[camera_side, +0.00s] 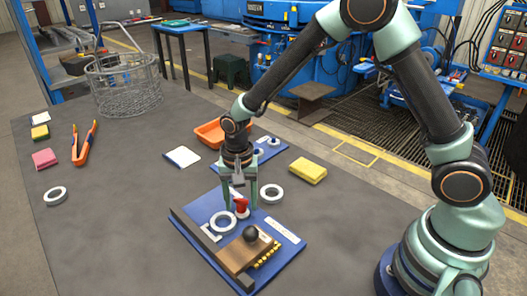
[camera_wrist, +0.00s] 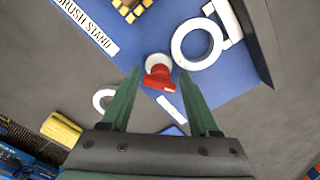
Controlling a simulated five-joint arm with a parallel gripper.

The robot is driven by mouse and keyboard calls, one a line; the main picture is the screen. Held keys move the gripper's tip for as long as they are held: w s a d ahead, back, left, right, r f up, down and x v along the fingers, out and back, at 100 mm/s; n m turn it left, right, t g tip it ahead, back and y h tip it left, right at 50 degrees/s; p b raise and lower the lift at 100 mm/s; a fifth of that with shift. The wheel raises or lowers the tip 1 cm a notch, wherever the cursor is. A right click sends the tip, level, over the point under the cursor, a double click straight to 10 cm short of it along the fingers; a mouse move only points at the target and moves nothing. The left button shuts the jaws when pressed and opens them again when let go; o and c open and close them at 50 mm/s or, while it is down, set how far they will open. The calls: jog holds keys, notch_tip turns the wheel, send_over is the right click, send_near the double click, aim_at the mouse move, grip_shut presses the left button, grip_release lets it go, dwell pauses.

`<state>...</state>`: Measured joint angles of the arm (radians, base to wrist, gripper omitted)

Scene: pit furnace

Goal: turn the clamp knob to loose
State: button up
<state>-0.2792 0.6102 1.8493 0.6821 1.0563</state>
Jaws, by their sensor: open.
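The clamp knob (camera_side: 241,204) is a small red piece with a white round base, set on a blue board (camera_side: 293,250). In the wrist view the red knob (camera_wrist: 158,74) shows a pointed end toward the lower right, with a small white mark near its tip. My gripper (camera_side: 240,207) points down over the knob with its green fingers apart. In the wrist view my gripper's fingertips (camera_wrist: 158,76) lie left and right of the knob, with gaps visible on both sides. I cannot tell whether the fingers are level with it.
A white ring (camera_side: 222,222) and a wooden block with a black ball (camera_side: 250,234) sit on the board beside the knob. A dark bar (camera_side: 205,250) edges the board. Another ring (camera_side: 271,193), a yellow sponge (camera_side: 308,170) and an orange tray (camera_side: 210,133) are nearby.

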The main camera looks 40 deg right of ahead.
aim_at(241, 199)
notch_tip(241, 199, up, 12)
dwell(0.4)
jog(key=shift+f, duration=0.1)
notch_tip(241, 199, down, 11)
jog(key=m, duration=0.5)
jog(key=shift+f+m, duration=0.2)
jog(key=shift+m, duration=0.2)
dwell(0.3)
grip_shut()
